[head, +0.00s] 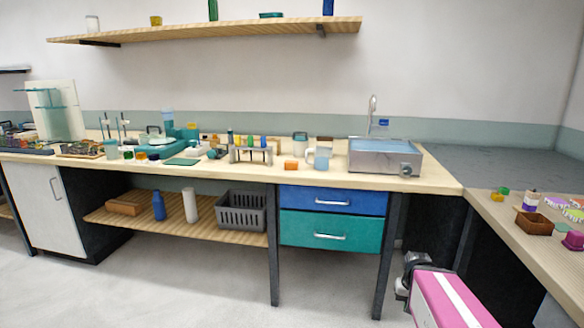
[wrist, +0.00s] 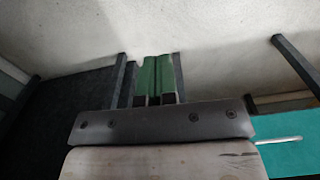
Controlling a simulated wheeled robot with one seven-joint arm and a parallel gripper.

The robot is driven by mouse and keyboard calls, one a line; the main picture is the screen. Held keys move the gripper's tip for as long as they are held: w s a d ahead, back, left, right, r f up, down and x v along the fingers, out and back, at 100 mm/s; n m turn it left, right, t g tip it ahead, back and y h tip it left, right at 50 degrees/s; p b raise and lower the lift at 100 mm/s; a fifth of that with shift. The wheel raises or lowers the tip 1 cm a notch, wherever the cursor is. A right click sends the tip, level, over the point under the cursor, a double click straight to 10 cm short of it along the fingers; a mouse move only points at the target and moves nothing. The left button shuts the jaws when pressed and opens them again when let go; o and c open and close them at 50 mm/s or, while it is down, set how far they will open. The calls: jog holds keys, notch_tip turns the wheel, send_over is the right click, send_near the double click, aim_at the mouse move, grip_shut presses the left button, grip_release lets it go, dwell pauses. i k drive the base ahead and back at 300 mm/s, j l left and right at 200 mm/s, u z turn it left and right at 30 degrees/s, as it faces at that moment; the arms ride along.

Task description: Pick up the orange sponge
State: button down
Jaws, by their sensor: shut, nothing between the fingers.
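The orange sponge (head: 291,165) appears as a small orange block on the wooden bench top, in front of the test tube rack and left of a clear beaker. It is not visible in the wrist view. My gripper (wrist: 157,60) shows in the wrist view as two green-padded fingers side by side, shut and empty. It faces a pale floor and dark bench legs, apart from the sponge. In the head view I cannot make out its fingertips.
A beaker (head: 321,159) stands close right of the sponge, then a metal sink (head: 384,157). A test tube rack (head: 250,154) stands behind left. A side counter (head: 541,240) runs at right.

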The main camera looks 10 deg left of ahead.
aim_at(290, 165)
jog(key=i+j+z, duration=0.1)
jog(key=j, duration=0.3)
jog(key=i+j+z, duration=0.1)
jog(key=j, duration=0.35)
jog(key=i+j+z, duration=0.1)
jog(key=j, duration=0.35)
jog(key=i, duration=0.05)
